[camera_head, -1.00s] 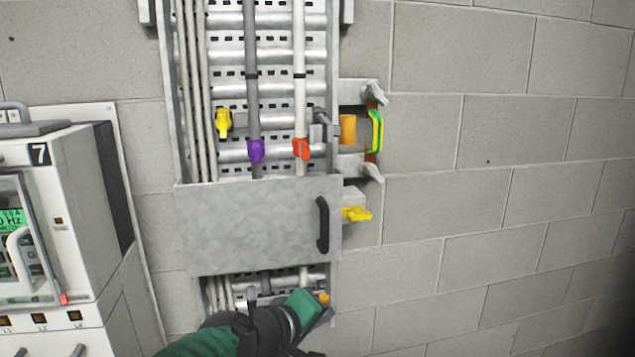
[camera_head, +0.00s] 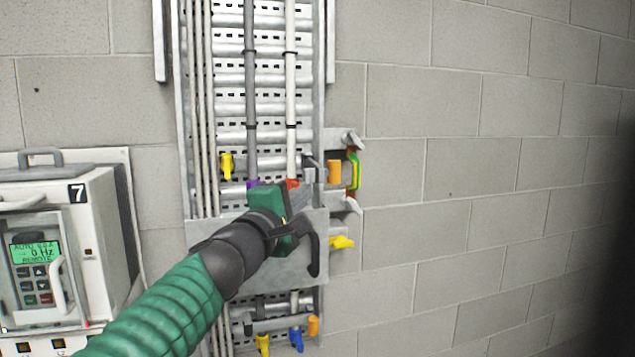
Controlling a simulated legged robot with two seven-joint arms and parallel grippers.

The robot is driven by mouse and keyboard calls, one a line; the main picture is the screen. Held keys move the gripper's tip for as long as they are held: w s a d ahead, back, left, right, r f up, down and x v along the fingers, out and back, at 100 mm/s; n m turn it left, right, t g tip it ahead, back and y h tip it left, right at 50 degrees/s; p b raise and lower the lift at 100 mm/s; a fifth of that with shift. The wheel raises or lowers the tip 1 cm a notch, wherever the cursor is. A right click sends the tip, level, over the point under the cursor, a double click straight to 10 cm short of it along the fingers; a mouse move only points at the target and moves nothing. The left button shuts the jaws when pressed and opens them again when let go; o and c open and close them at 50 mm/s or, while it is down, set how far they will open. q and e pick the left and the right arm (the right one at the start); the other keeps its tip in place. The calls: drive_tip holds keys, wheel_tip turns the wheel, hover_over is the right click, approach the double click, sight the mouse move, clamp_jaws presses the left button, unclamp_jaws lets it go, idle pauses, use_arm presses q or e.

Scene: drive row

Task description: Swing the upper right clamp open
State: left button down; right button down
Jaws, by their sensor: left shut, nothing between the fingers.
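A tall cable tray (camera_head: 318,100) on the wall carries a grey cable (camera_head: 250,95) and a white cable (camera_head: 291,80). At its upper right, a dark grey clamp piece (camera_head: 311,166) sits beside an orange block (camera_head: 334,172). I cannot tell whether this clamp is closed. A yellow piece (camera_head: 227,165) is at the left, with purple (camera_head: 252,184) and red (camera_head: 292,183) pieces on the cables. My left gripper (camera_head: 286,218), green and black, is shut and empty in front of the cover, below the red piece. Its fingertips are mostly hidden. My right gripper is out of view.
A yellow lever (camera_head: 342,242) and a copper bar with a green-yellow band (camera_head: 355,171) stick out at right. Lower yellow (camera_head: 263,343) and blue (camera_head: 296,340) pieces show. A drive cabinet (camera_head: 100,235) stands left.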

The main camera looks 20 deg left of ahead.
use_arm(q)
drive_tip(key=w+d, duration=0.3)
drive_tip(key=w, duration=0.1)
drive_tip(key=shift+d+b, duration=0.4)
drive_tip(key=shift+s+f, duration=0.1)
drive_tip(key=shift+f, duration=0.05)
